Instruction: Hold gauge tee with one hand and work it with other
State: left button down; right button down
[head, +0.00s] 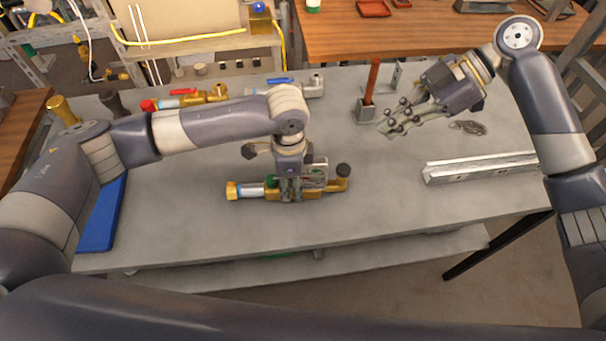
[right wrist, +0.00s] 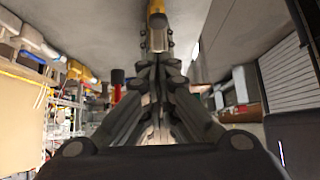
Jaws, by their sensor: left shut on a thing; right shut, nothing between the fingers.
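The gauge tee (head: 315,193) is a brass fitting lying lengthwise near the middle of the grey bench, with a silver and blue section and brass end on its left and a dark round cap at its right. My left gripper (head: 291,195) comes down from above and is shut on its middle, hiding part of it. My right gripper (head: 384,129) is shut and empty, apart from the tee, up and to its right. Its closed fingers (right wrist: 158,65) fill the middle of the right wrist view. A brass and silver piece shows beyond them; I cannot tell which.
A brown upright rod in a grey holder (head: 367,108) stands just left of my right gripper. A metal channel (head: 480,167) lies on the right. Red-handled (head: 185,98) and blue-handled valves (head: 285,87) lie at the back. A blue mat (head: 102,220) is at left. The front right bench is clear.

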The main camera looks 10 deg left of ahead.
jog(key=shift+r, duration=0.1)
dwell(0.4)
notch_tip(320, 180, up, 2)
jog(key=shift+w+r, duration=0.1)
jog(key=shift+w, duration=0.05)
jog(key=shift+a, duration=0.15)
send_over(348, 167)
jog(key=f, duration=0.7)
jog(key=shift+a+f, duration=0.2)
notch_tip(348, 167, down, 3)
jog(key=shift+d+r, duration=0.15)
jog(key=shift+r, duration=0.05)
jog(key=shift+f, duration=0.6)
